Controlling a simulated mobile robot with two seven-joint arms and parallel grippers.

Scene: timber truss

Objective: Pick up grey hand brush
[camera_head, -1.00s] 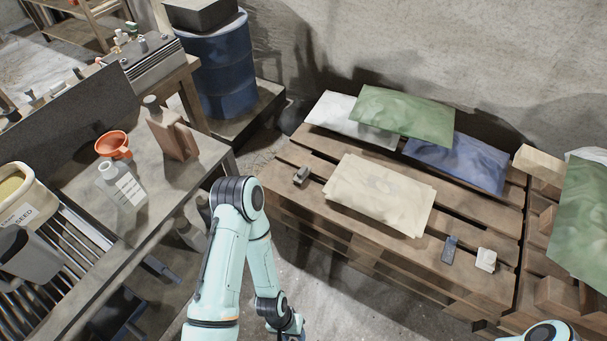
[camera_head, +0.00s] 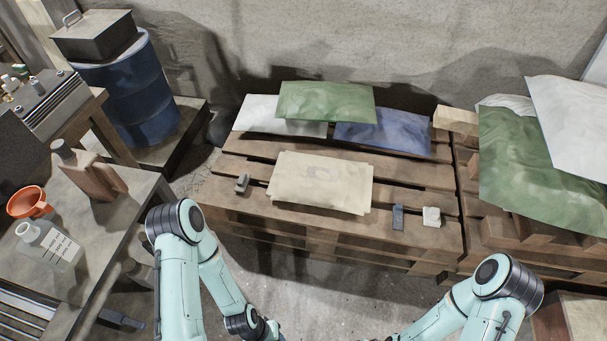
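Two small greyish things lie on the wooden pallet (camera_head: 330,226), and I cannot tell for sure which is the grey hand brush. One is a small grey object (camera_head: 242,183) at the pallet's left, beside the stacked cream sacks. The other is a flat, dark blue-grey piece (camera_head: 398,217) near the front edge, right of the sacks. Both my arms reach in from the bottom, in front of the pallet and apart from these things. My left wrist shows at the bottom edge, but its fingers are out of frame. My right gripper is below the frame.
A whitish block (camera_head: 431,217) sits beside the blue-grey piece. Cream (camera_head: 320,181), white (camera_head: 262,114), green (camera_head: 325,101) and blue (camera_head: 384,132) sacks lie on the pallet. A workbench (camera_head: 110,215) with bottles stands left. More sacks (camera_head: 525,165) are stacked right.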

